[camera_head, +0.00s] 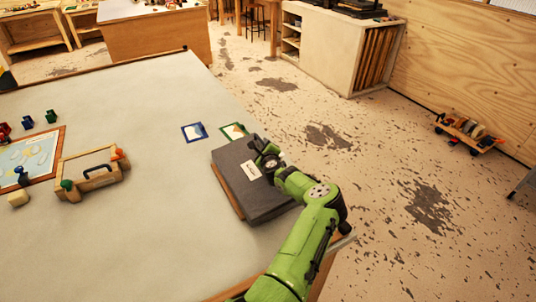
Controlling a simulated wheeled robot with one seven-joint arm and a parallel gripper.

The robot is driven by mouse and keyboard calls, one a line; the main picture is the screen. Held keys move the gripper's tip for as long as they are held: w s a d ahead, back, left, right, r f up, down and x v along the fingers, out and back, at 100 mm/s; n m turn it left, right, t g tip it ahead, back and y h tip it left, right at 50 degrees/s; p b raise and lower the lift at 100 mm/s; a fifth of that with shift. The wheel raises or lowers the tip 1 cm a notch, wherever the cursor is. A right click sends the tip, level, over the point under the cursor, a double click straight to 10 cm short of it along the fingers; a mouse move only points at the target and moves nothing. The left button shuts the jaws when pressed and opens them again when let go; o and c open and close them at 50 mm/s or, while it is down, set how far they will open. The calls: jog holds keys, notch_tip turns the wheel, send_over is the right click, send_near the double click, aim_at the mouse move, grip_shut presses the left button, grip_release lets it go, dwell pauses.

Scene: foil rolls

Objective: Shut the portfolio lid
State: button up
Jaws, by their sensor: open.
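The portfolio (233,164) is a dark grey, flat case with a white label, lying on the table near its right edge. A brown strip shows along its lower left side. Its dark lid appears to lie flat over it; a small gap cannot be ruled out at this size. My gripper (262,150) is over the portfolio's upper right part, close above or touching the lid; I cannot tell which. The gripper is open, with nothing seen between its fingers. My green arm comes from the bottom and hides the portfolio's right side.
A wooden toolbox (93,178) with a dark handle stands on the table (140,240) at left, near a framed map (30,160) and small coloured pieces. Two cards, one blue-edged (194,132) and one green-edged (233,131), lie behind the portfolio. The table's front middle is clear.

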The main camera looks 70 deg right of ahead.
jog(key=v, duration=0.9)
jog(key=shift+s+a+p, duration=0.1)
jog(key=shift+p, duration=0.25)
